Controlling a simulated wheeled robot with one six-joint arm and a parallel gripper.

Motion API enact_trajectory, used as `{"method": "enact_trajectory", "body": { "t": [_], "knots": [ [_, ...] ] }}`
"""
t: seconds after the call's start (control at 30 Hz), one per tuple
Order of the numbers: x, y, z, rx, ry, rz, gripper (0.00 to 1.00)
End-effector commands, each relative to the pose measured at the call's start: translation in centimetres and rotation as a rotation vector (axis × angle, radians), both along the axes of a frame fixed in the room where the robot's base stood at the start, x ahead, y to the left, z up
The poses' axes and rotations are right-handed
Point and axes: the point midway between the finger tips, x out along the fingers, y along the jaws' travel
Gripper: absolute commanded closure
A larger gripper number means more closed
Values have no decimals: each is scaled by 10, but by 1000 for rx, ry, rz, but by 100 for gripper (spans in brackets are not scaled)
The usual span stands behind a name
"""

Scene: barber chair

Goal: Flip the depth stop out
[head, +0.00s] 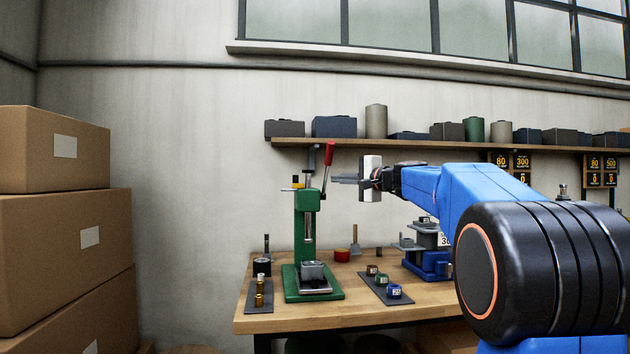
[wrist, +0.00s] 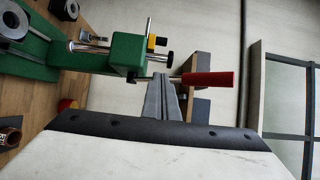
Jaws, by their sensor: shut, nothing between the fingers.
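The green press (head: 307,215) stands on its green base at the left part of the workbench. A small yellow-and-black piece (head: 297,185), which looks like the depth stop, sits at the side of the press head; it also shows in the wrist view (wrist: 152,42). The red lever handle (head: 329,154) points up from the head and shows in the wrist view (wrist: 207,79). My gripper (head: 335,180) is shut and empty, just right of the press head. In the wrist view its fingertips (wrist: 162,80) overlap the lever's rod; I cannot tell whether they touch.
A dark tray (head: 376,286) with several small coloured rings lies right of the press. Brass pieces stand on a dark mat (head: 253,304) at left. A blue fixture (head: 428,262) is farther right. A wall shelf (head: 290,142) runs behind. Stacked cardboard boxes (head: 60,222) stand far left.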

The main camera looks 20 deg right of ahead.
Motion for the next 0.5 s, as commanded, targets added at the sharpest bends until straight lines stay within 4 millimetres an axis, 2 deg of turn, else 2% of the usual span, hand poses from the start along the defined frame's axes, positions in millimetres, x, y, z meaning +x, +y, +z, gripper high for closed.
{"method": "enact_trajectory", "body": {
  "t": [0.17,0.5],
  "knots": [
    [18,6,-1,0,1,3,100],
    [74,24,-1,1,1,2,100]
  ]
}}
